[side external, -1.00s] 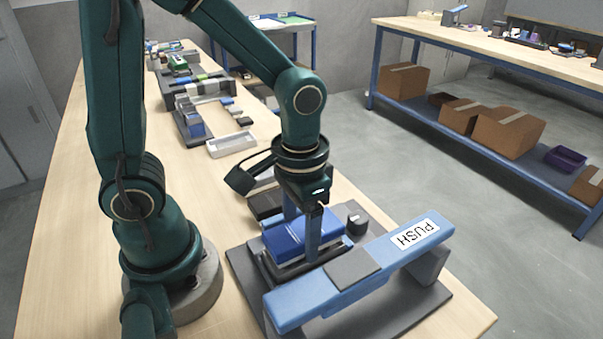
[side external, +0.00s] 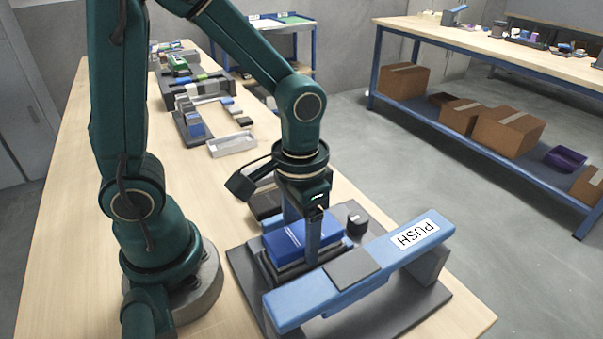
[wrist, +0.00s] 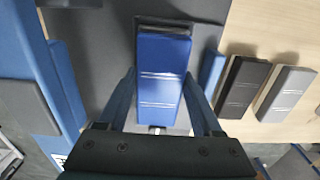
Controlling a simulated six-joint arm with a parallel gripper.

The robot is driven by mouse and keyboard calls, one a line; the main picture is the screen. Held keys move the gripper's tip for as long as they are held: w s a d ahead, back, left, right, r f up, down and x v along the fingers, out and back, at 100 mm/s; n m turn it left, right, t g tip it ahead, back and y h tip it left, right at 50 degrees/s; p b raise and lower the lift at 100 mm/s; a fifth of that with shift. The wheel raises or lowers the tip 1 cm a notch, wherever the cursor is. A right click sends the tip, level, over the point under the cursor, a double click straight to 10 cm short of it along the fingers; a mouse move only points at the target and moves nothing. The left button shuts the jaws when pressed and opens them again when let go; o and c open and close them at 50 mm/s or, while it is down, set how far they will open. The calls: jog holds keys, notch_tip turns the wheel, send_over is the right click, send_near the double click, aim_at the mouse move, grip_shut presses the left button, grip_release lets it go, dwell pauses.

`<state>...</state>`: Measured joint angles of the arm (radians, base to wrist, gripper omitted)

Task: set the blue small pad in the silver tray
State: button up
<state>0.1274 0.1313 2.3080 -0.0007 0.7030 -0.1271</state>
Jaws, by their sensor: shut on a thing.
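The blue pad (side external: 290,240), a flat block with white lines across its top, sits low over a dark stepped base beside the light-blue PUSH bar. My gripper (side external: 303,246) points straight down with its fingers on either side of the pad and is shut on it. The wrist view shows the blue pad (wrist: 163,72) between the two fingers, with a dark block edge at its far end. I cannot tell whether the pad rests on the base. A pale silver tray (side external: 232,146) lies further back on the bench; it looks empty.
The light-blue PUSH bar (side external: 360,270) stands close in front of the gripper, and a black knob (side external: 356,220) is to its right. A black pad (wrist: 243,86) and a grey pad (wrist: 285,94) lie nearby. Several blocks and racks fill the bench behind.

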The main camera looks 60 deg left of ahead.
jog(key=o, duration=1.5)
jog(key=shift+c, duration=0.2)
jog(key=shift+r, duration=0.1)
jog(key=shift+r, duration=3.65)
